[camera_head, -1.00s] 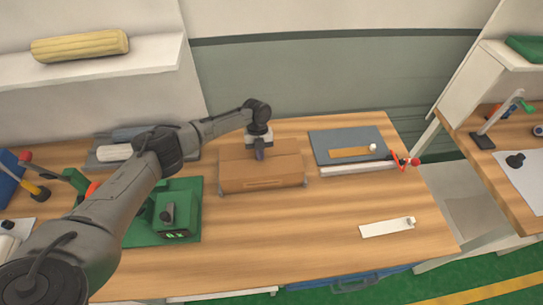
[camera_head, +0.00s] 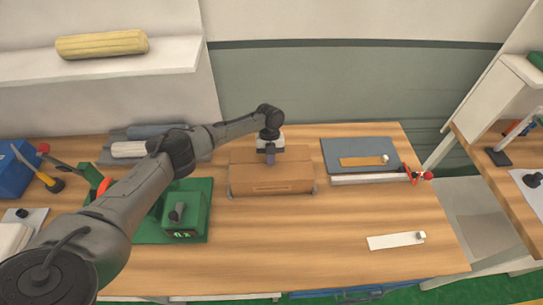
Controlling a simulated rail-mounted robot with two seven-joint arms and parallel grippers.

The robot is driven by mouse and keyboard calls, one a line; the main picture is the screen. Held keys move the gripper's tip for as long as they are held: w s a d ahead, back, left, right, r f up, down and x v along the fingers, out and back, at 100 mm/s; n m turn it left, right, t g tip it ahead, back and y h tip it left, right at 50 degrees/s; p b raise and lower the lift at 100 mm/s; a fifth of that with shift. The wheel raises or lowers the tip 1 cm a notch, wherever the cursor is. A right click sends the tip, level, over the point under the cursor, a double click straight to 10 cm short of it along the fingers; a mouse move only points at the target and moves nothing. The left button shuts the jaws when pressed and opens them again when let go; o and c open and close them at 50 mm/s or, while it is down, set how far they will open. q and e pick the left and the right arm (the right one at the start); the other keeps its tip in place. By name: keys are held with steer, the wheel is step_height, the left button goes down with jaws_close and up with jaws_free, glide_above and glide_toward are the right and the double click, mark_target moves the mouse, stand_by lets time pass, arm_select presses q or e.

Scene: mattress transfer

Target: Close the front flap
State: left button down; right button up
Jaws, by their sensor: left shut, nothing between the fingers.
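A brown cardboard box (camera_head: 271,179) sits on the wooden table, just right of the picture's middle-left. A flap surface lies across its top, with a slot-like mark near its front edge. My left gripper (camera_head: 270,158) is shut and empty, pointing down over the back part of the box top. I cannot tell whether its fingertips touch the cardboard. The far edge of the box is partly hidden behind the gripper. My right gripper is not in view.
A green machine (camera_head: 184,212) stands left of the box, under my left arm. A grey board (camera_head: 356,154) lies to the right with a red-handled tool (camera_head: 415,174). A white strip (camera_head: 392,241) lies at the front right. The wooden table (camera_head: 300,240) is clear in front of the box.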

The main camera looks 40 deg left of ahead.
arm_select(q)
steer(key=shift+d+r, duration=0.1)
steer(key=shift+r, duration=0.15)
step_height(320, 180, up, 4)
steer(key=p, duration=0.3)
steer(key=shift+r+p, duration=0.15)
steer(key=shift+p, duration=0.25)
steer(key=b+v, duration=0.2)
steer(key=v, duration=0.7)
steer(key=shift+w+a, duration=0.2)
steer(key=shift+a, duration=0.15)
